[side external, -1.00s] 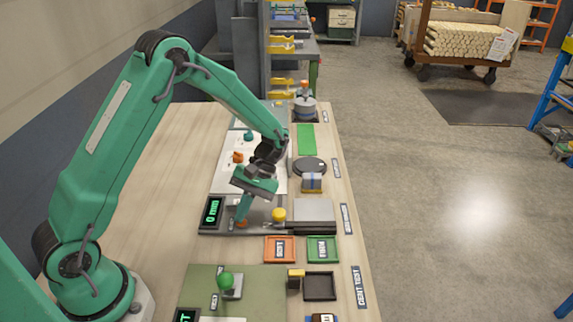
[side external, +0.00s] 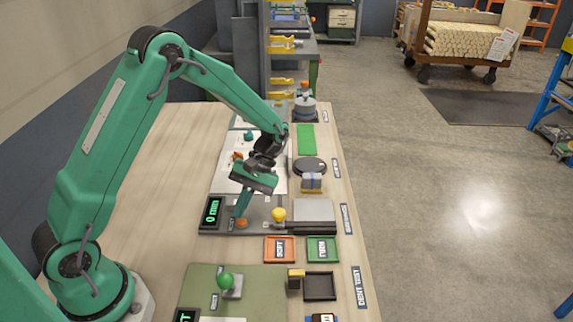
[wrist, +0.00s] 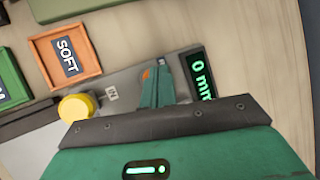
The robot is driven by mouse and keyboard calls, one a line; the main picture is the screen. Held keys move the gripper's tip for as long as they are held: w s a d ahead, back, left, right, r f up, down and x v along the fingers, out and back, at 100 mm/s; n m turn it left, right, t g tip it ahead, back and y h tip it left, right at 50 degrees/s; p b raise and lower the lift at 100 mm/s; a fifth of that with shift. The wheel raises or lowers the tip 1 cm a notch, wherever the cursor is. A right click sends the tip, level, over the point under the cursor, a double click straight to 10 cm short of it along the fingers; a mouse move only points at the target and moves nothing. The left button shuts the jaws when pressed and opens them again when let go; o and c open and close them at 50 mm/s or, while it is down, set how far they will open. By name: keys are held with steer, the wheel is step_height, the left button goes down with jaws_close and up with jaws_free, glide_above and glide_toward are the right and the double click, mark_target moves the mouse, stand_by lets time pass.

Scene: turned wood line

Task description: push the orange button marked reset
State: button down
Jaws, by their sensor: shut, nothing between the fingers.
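The orange button (side external: 241,224) sits on the grey panel, just right of the dark display (side external: 211,213) that reads 0 mm in green. My gripper (side external: 238,214) is shut and empty, pointing down with its tips just above and behind the button's near edge. In the wrist view my fingertips (wrist: 161,68) stand beside a small visible part of the orange button (wrist: 147,73); the fingers hide the rest. I cannot tell whether tips and button touch. A label by the button is too small to read in the side view.
A yellow knob (side external: 279,214) stands right of the button on the same panel. An orange tray marked SOFT (side external: 280,261) and a green tray (side external: 322,261) lie in front. A green knob (side external: 226,281) stands nearer the front. Bare wood lies left of the panel.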

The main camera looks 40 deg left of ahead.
steer(key=shift+r, duration=0.1)
steer(key=shift+r, duration=2.35)
steer(key=shift+r, duration=0.1)
steer(key=r, duration=0.1)
step_height(320, 180, up, 9)
steer(key=m+t, duration=0.3)
steer(key=t, duration=0.2)
glide_above(242, 220)
steer(key=s, duration=0.4)
steer(key=s+d+r+m+t, duration=0.1)
steer(key=s+r+m+t, duration=0.4)
steer(key=s+t, duration=0.3)
steer(key=shift+s+d+r, duration=0.2)
steer(key=shift+s+r, duration=0.15)
steer(key=shift+s, duration=0.05)
